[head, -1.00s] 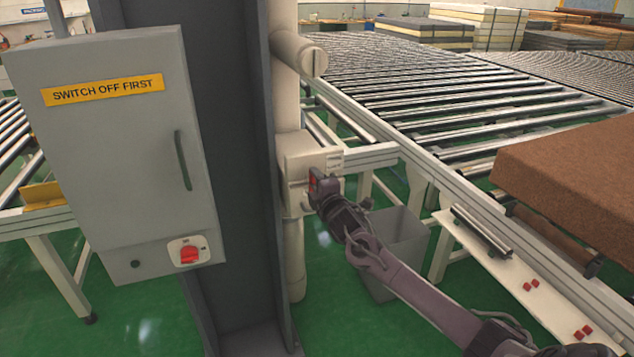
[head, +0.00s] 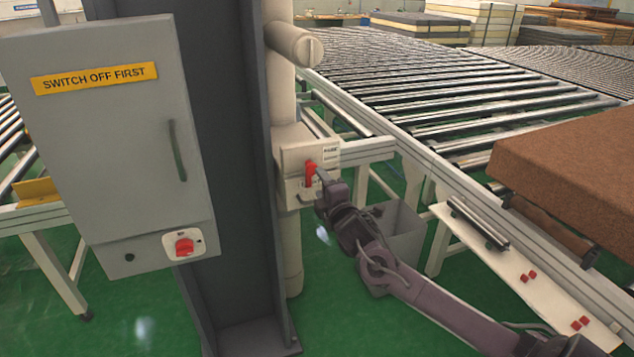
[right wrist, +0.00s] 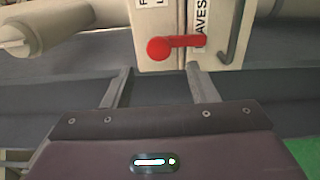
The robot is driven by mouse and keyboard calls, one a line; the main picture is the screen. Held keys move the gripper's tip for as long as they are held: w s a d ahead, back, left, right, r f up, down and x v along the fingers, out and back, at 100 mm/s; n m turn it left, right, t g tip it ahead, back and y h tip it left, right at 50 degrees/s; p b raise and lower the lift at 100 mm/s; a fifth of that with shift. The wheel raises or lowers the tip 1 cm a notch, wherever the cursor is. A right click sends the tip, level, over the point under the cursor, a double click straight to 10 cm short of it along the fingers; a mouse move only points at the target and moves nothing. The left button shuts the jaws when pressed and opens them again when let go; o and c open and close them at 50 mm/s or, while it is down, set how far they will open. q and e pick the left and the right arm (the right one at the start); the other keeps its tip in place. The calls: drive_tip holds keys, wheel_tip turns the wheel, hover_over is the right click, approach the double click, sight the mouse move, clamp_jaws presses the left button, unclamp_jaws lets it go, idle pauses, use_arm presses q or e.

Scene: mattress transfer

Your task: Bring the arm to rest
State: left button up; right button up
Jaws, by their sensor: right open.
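My right gripper (head: 322,180) is at the middle of the head view, just in front of a pale box on a vertical pipe. Its two fingers also show in the right wrist view (right wrist: 158,85), spread apart with nothing between them. A red lever (head: 311,173) stands on the front of the pale box (head: 296,152). In the right wrist view the red lever (right wrist: 172,47) lies just beyond the fingertips, apart from them. My left gripper is not in view.
A grey column (head: 235,150) carries a cabinet (head: 100,130) with a red switch (head: 184,247). A roller conveyor (head: 440,90) runs behind. A grey bin (head: 402,235) stands behind my right arm. A brown mattress block (head: 570,165) and a white shelf with red pieces (head: 500,255) are right.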

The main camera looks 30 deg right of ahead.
drive_tip(key=shift+s+a, duration=0.15)
drive_tip(key=shift+s, duration=0.4)
